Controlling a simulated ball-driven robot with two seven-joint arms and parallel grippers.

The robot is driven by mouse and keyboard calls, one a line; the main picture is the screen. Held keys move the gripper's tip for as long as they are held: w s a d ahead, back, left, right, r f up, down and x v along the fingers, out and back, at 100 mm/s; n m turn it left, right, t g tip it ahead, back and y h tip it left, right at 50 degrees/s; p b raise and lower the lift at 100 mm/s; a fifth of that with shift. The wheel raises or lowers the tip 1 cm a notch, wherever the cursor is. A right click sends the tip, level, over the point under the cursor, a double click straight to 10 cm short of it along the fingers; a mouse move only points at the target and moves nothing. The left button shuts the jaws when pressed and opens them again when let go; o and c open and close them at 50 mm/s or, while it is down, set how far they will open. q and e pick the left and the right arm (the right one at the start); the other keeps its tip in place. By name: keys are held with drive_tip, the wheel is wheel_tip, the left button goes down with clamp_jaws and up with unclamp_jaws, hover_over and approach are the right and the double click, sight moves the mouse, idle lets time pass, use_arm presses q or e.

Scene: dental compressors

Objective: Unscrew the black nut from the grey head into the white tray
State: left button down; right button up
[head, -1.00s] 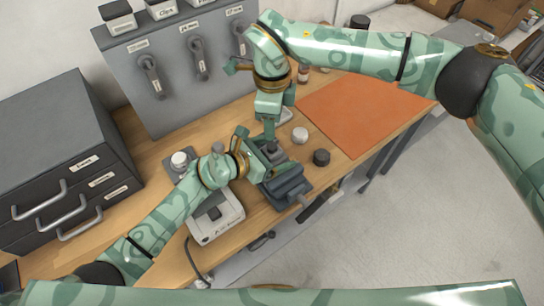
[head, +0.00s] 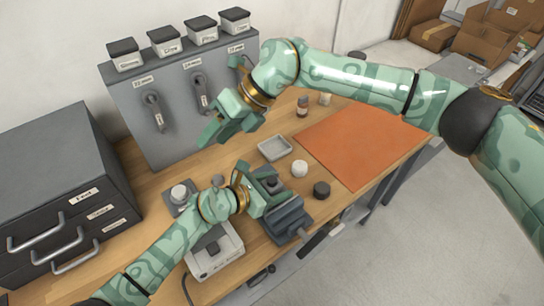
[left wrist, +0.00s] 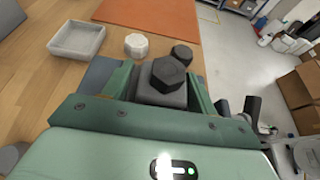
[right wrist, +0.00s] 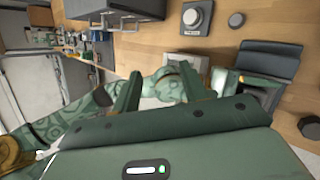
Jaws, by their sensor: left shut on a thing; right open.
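The black nut (left wrist: 169,72) sits on top of the grey head (left wrist: 161,98) in the left wrist view. In the head view the nut (head: 270,179) is small and partly hidden among my left fingers. My left gripper (head: 271,189) is shut on the grey head, just above the vise (head: 289,222). The white tray (head: 263,149) stands empty on the bench behind the vise; it also shows in the left wrist view (left wrist: 77,50). My right gripper (head: 217,131) is open and empty, in the air left of the tray and away from the nut.
A white cap (head: 300,169) and a loose black cap (head: 321,190) stand right of the vise. An orange mat (head: 362,140) covers the right of the bench. A grey tool panel (head: 180,125) and black drawers (head: 60,170) stand at the back and left. A white device (head: 214,255) is in front.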

drive_tip(key=w+a+r+m+t+y, duration=0.35)
drive_tip(key=a+r+m+y, duration=0.4)
drive_tip(key=r+m, duration=0.35)
drive_tip(key=w+d+m+t+h, duration=0.4)
drive_tip(key=w+m+t, duration=0.65)
drive_tip(key=m, duration=1.35)
drive_tip(key=m+g+h, duration=1.2)
drive_tip(key=m, duration=0.9)
hover_over(272, 179)
drive_tip(key=f, duration=1.8)
drive_tip(key=shift+w+a+f, duration=0.1)
drive_tip(key=shift+w+a, duration=0.05)
drive_tip(key=shift+w, duration=0.25)
drive_tip(key=shift+s+f, duration=0.1)
drive_tip(key=shift+s, duration=0.2)
wheel_tip(272, 179, down, 8)
drive_tip(key=shift+s+r, duration=0.1)
